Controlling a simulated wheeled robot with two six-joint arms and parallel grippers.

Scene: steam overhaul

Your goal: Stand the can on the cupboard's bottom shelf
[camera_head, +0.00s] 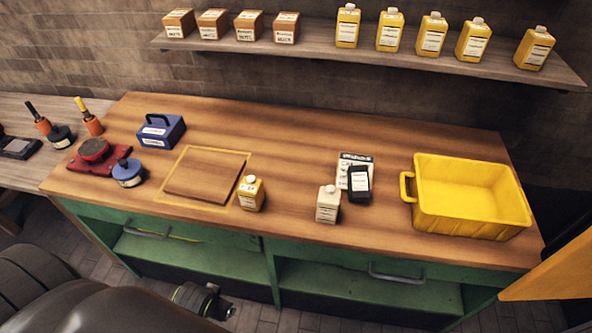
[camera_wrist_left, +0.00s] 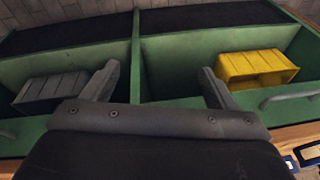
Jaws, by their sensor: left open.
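A small yellow can (camera_head: 251,193) with a white label and pale cap stands upright on the bench, at the near right corner of a yellow-outlined board. A cream can (camera_head: 328,204) and a black can (camera_head: 359,184) stand to its right; I cannot tell which can is meant. The green cupboard (camera_head: 275,275) lies under the bench top, and its lower inside is mostly hidden in the head view. My left gripper (camera_wrist_left: 157,80) is open and empty, low in front of the cupboard. My right gripper is not in view.
In the left wrist view, a yellow bin (camera_wrist_left: 255,67) and a grey crate (camera_wrist_left: 50,90) are in separate cupboard compartments. A large yellow crate (camera_head: 470,215) stands on the bench at right. A blue box (camera_head: 161,130) and red tool (camera_head: 94,155) are at left. Several yellow cans line the wall shelf (camera_head: 330,50).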

